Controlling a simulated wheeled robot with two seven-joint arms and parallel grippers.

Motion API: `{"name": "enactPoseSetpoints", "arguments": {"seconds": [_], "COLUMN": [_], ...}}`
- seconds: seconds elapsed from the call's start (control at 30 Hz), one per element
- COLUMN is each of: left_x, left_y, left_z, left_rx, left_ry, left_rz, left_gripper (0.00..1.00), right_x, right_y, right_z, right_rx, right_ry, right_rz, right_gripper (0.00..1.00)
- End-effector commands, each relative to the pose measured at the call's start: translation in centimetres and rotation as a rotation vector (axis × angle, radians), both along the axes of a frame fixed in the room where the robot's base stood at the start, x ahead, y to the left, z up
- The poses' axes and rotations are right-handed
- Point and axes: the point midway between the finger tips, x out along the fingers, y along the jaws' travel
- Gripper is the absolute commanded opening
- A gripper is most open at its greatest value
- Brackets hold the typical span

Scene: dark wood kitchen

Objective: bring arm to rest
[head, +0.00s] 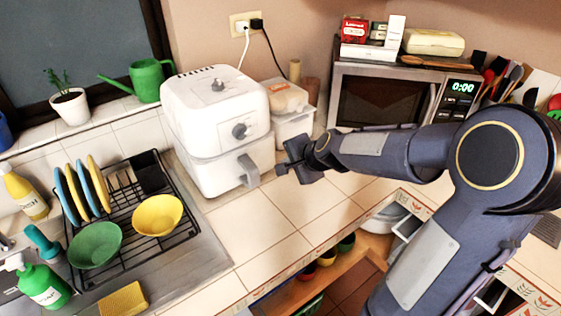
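My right arm comes in from the right and reaches across the counter. Its dark gripper (294,168) is over the tiled counter, just right of the white air fryer (215,115) and close to its grey drawer handle (248,170). I see no object in the gripper, and its fingers are too small and dark to tell whether they are apart. The air fryer's drawer looks closed. I cannot tell whether the gripper touches the handle. My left gripper is not in view.
A microwave (385,98) stands behind my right arm with boxes on top. A dish rack (130,205) with plates and bowls is at the left. Free tiled counter (262,222) lies in front of the air fryer. An open shelf (335,275) is below the counter edge.

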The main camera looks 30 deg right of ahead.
Motion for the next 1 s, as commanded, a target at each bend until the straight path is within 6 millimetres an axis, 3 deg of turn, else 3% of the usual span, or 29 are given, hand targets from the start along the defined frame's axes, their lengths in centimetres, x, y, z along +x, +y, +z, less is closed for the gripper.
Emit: {"name": "enactPoseSetpoints", "arguments": {"seconds": [0.33,0.47,0.57,0.73,0.9,1.0], "left_x": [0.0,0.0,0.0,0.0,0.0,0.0], "left_y": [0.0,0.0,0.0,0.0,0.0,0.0], "left_z": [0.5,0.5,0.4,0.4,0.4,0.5], "left_rx": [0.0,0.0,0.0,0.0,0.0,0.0], "left_ry": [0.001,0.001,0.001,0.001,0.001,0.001], "left_rz": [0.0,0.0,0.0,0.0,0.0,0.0], "left_gripper": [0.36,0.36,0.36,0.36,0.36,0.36], "right_x": [-1.2,-2.8,-6.5,-15.5,-22.4,-24.4], "right_y": [0.0,1.6,4.6,9.9,12.3,12.7], "right_z": [1.0,2.1,3.6,4.3,2.7,2.0], "right_rx": [0.0,-0.036,-0.12,-0.341,-0.53,-0.591], "right_ry": [0.001,-0.003,-0.007,-0.006,0.008,0.018], "right_rz": [0.001,0.094,0.285,0.697,0.996,1.086], "right_gripper": [0.0,0.0,0.0,0.0,0.0,0.0]}}
